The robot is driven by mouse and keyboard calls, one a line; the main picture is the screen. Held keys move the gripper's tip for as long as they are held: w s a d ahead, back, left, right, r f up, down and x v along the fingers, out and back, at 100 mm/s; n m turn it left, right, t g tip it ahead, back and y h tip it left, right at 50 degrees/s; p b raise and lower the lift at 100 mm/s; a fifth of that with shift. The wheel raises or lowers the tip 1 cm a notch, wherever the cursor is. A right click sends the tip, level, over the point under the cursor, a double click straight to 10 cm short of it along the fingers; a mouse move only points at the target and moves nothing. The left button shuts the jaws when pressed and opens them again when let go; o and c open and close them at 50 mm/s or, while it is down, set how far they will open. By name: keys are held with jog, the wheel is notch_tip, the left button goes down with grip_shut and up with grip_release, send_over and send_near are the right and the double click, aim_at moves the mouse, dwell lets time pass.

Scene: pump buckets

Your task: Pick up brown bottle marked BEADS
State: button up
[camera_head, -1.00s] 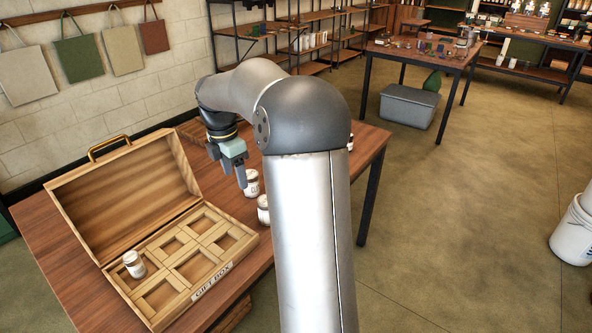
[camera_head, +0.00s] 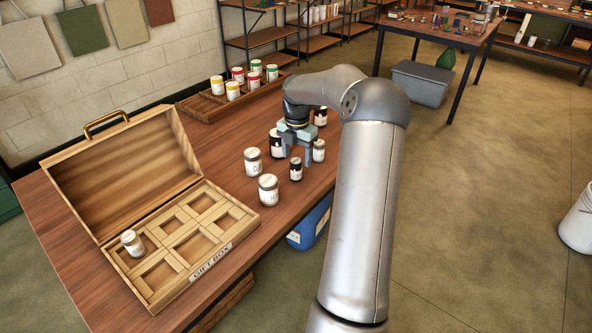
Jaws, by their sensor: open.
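Several jars stand on the wooden table (camera_head: 95,265). Dark brown ones with white labels stand below my gripper's tips (camera_head: 296,170), left of its fingers (camera_head: 276,145) and behind it (camera_head: 320,116). The labels are too small to read, so I cannot tell which says BEADS. My gripper (camera_head: 294,161) points down over this group, open, with nothing seen held. The front dark bottle shows between and just below its fingertips; I cannot tell whether they touch it. A paler jar (camera_head: 319,151) stands just right of the fingers.
Two pale jars (camera_head: 253,161) (camera_head: 268,189) stand left of the group. An open gift box (camera_head: 218,257) holds one jar (camera_head: 132,243) in its left compartment. A wooden tray (camera_head: 203,110) at the back holds several jars with coloured lids. A blue bin (camera_head: 310,225) is below the table edge.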

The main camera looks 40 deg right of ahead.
aim_at(296, 160)
jog(key=shift+w+f, duration=0.15)
jog(key=shift+f, duration=1.35)
jog(key=shift+w+f, duration=0.15)
jog(key=shift+f, duration=1.3)
jog(key=c, duration=1.1)
